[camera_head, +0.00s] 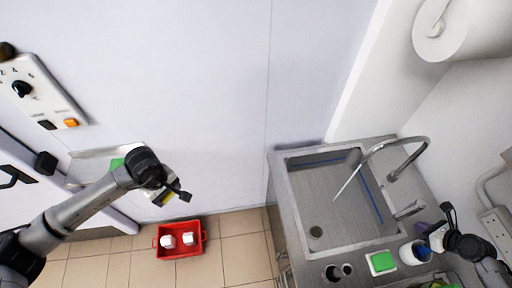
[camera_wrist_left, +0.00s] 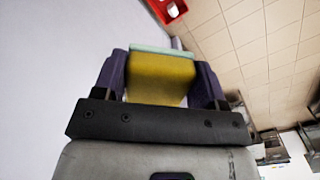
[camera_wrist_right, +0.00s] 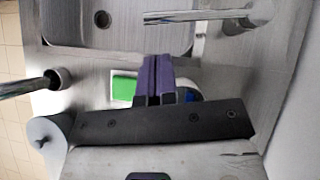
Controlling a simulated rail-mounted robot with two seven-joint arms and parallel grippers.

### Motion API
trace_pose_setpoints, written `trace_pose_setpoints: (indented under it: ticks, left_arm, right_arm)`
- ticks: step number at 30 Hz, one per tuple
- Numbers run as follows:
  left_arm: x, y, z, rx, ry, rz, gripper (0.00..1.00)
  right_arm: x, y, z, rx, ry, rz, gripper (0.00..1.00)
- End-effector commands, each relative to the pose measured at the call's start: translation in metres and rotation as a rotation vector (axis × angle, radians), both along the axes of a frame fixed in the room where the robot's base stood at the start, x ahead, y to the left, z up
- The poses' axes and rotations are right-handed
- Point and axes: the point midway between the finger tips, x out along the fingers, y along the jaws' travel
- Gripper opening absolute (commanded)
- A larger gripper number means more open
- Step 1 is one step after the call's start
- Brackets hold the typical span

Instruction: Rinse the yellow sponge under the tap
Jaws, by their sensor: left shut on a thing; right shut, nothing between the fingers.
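My left gripper (camera_head: 173,192) is shut on the yellow sponge (camera_head: 167,199), held to the left of the sink and above the floor. In the left wrist view the yellow sponge (camera_wrist_left: 160,78) sits between both fingers, with a pale layer along its far edge. The tap (camera_head: 412,142) arches over the steel sink (camera_head: 325,185). The tap's lever (camera_head: 409,210) is at the basin's right rim. My right gripper (camera_head: 437,237) is shut and empty over the counter, below the lever in the picture.
A green sponge (camera_head: 381,262) lies on a white dish beside a white cup (camera_head: 412,254) on the counter. A red crate (camera_head: 180,240) with white items stands on the floor. A control panel (camera_head: 40,90) is at left. A paper roll (camera_head: 462,28) hangs at upper right.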

Motion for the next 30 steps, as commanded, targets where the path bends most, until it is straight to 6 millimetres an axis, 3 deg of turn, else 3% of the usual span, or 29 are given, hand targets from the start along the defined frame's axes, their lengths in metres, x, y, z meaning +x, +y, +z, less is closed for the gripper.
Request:
trace_pose_setpoints:
  ticks: [15, 30]
  left_arm:
    - [0.0, 0.0, -0.005, 0.0, 0.0, 0.0, 0.39]
    - [0.0, 0.0, -0.004, 0.0, 0.0, 0.0, 0.39]
  right_arm:
    - [0.034, 0.017, -0.045, 0.001, -0.001, 0.001, 0.0]
    - [0.037, 0.018, -0.049, 0.0, 0.0, 0.002, 0.0]
